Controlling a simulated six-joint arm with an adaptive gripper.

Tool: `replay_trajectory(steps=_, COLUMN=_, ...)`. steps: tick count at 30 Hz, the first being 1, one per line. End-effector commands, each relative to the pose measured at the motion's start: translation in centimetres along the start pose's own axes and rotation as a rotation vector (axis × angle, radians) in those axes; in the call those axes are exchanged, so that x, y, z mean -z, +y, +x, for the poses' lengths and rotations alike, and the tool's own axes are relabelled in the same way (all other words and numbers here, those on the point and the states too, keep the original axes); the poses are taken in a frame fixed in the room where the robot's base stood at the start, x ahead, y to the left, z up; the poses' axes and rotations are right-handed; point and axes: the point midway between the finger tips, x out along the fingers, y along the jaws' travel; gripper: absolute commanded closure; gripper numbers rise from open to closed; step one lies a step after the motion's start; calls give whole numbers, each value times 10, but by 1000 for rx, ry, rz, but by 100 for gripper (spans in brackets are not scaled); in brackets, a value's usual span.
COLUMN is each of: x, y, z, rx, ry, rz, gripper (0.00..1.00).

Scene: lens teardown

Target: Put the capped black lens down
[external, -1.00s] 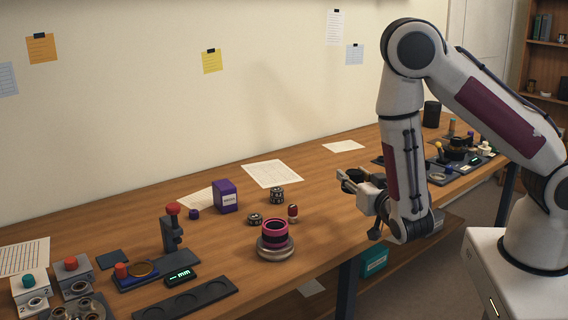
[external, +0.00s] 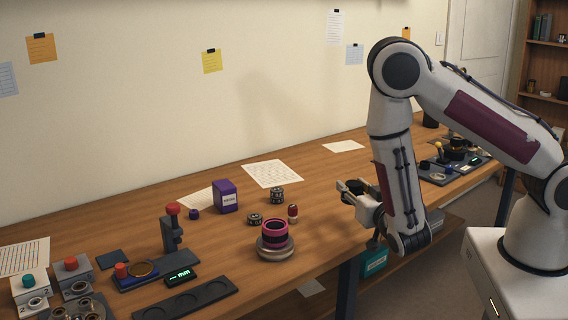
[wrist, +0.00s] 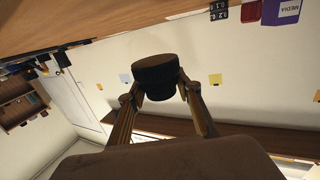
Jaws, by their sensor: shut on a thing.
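The capped black lens (wrist: 156,72) is a dark, short cylinder held between both fingertips of my gripper (wrist: 160,90) in the wrist view. The fingers are shut on its sides. In the external view my gripper (external: 350,192) is at the table's front edge, right of the middle, pointing left. The lens is small and dark there, partly hidden by the fingers. It appears above the table surface, though the exact gap cannot be told.
A pink-ringed lens on a round base (external: 275,240) stands left of my gripper. Small dark rings (external: 277,195), a red-topped piece (external: 292,213) and a purple box (external: 225,197) are nearby. White sheets (external: 272,174) lie behind. Bare wood (external: 325,175) lies between.

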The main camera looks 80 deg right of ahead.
Motion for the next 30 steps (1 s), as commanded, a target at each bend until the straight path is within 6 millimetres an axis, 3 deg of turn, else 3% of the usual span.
replay_trajectory(steps=9, x=-23, y=0, z=1, rx=0, ry=0, rz=-1, gripper=93)
replay_trajectory(steps=23, x=-25, y=0, z=1, rx=0, ry=1, rz=0, gripper=93)
replay_trajectory(steps=30, x=-38, y=0, z=2, rx=0, ry=0, rz=-1, gripper=93)
